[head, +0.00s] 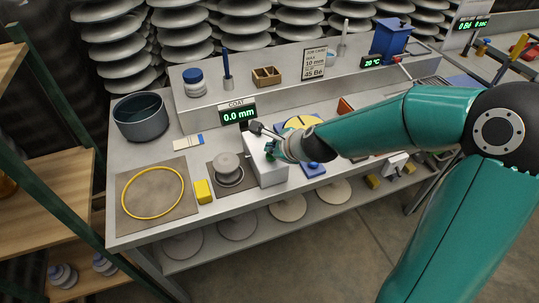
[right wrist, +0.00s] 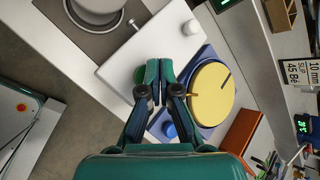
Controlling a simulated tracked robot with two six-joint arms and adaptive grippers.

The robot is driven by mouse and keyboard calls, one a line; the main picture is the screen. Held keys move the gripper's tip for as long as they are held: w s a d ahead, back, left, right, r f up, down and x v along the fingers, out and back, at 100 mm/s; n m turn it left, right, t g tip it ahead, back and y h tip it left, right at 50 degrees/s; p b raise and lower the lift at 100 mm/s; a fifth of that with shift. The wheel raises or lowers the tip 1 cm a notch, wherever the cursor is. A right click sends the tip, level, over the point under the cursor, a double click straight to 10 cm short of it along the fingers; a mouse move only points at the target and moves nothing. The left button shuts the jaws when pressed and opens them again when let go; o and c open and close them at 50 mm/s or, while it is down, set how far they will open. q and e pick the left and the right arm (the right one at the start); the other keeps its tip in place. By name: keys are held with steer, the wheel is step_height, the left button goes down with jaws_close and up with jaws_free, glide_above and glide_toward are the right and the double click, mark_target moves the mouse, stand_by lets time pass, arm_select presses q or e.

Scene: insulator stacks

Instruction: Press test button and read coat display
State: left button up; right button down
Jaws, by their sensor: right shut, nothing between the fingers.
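The coat display (head: 237,113) is a dark screen under a "COAT" label behind a white box (head: 266,170). It reads 0.0 mm in green digits. In the right wrist view the white box (right wrist: 115,62) has a green round button (right wrist: 140,75), partly hidden by the gripper. My right gripper (head: 271,150) is shut and empty. In the right wrist view its fingertips (right wrist: 159,64) are over the box, beside the green button. I cannot tell whether they touch it. My left gripper is not in view.
A grey insulator piece (head: 228,165) and a yellow block (head: 203,191) stand left of the box. A yellow ring (head: 152,192) lies on a mat. A yellow disc on a blue base (right wrist: 212,92) stands right of the gripper. A shelf (head: 215,115) with tools runs behind.

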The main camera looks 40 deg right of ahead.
steer(key=shift+f+b, duration=0.75)
steer(key=shift+b, duration=0.05)
stand_by(0.7)
steer(key=shift+r, duration=0.1)
steer(key=shift+r+p, duration=1.1)
steer(key=shift+p, duration=0.05)
step_height(320, 180, up, 5)
steer(key=p, duration=0.5)
stand_by(0.5)
